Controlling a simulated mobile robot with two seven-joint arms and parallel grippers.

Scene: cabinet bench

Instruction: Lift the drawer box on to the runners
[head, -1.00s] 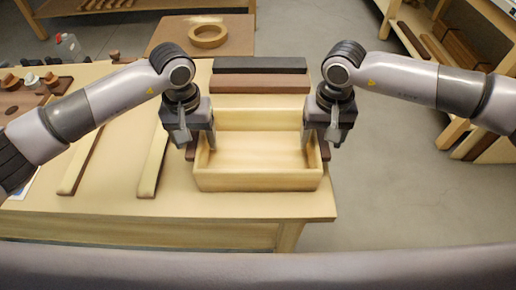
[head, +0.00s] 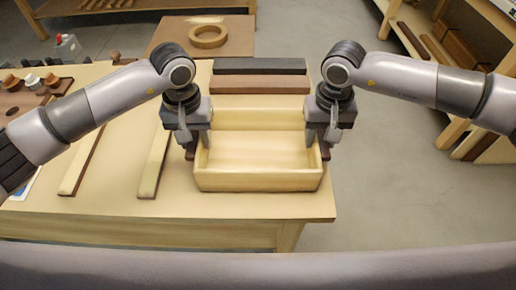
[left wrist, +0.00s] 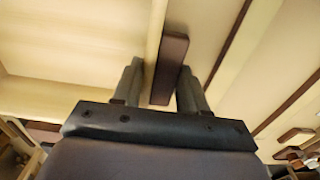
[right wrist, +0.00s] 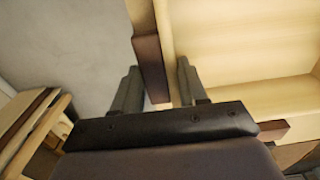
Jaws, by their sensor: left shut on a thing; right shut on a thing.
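The pale wooden drawer box (head: 258,181) sits at the front right of the bench, open side up. My left gripper (head: 199,146) is shut at its left side and my right gripper (head: 317,146) at its right side. In the left wrist view, the fingers straddle the box's left wall and a dark brown piece (left wrist: 169,70) beside it. In the right wrist view, they straddle the right wall and a similar dark piece (right wrist: 151,68). The fingertips are partly hidden. Two pale strips with dark edges (head: 154,165) lie left of the box; I cannot tell whether they are the runners.
A reddish-brown block (head: 260,84) and a black block (head: 259,66) lie behind the box. A side table (head: 170,37) holds a wooden ring (head: 208,37). Small items on a dark board (head: 22,98) stand at far left. The bench's right edge is close to the box.

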